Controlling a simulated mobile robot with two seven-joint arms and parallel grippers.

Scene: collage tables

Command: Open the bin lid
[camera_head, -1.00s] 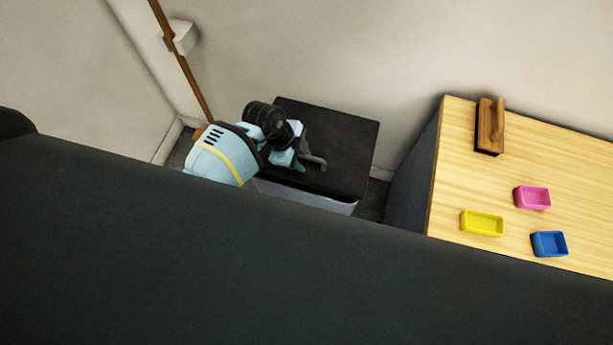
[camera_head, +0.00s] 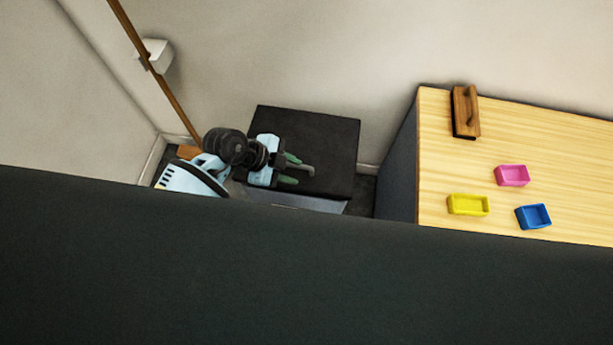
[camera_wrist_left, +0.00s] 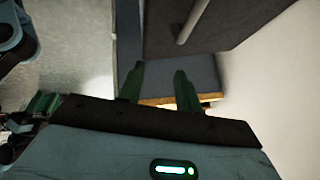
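The bin (camera_head: 290,200) stands against the wall with its flat black lid (camera_head: 325,130) shut in the head view. A grey bar handle (camera_head: 308,169) sits on the lid. My left gripper (camera_head: 291,169) is over the lid, its green fingers apart on either side of the handle's line in that view. In the left wrist view my left gripper (camera_wrist_left: 160,84) is open with nothing between its fingers. The dark lid (camera_wrist_left: 225,25) and the handle bar (camera_wrist_left: 193,22) lie beyond the fingertips there.
A wooden-topped table (camera_head: 540,140) stands right of the bin, with a wooden block tool (camera_head: 465,112) and pink (camera_head: 512,175), yellow (camera_head: 468,205) and blue (camera_head: 533,216) trays. A brown pole (camera_head: 150,65) leans left. A large dark surface (camera_head: 300,270) covers the foreground.

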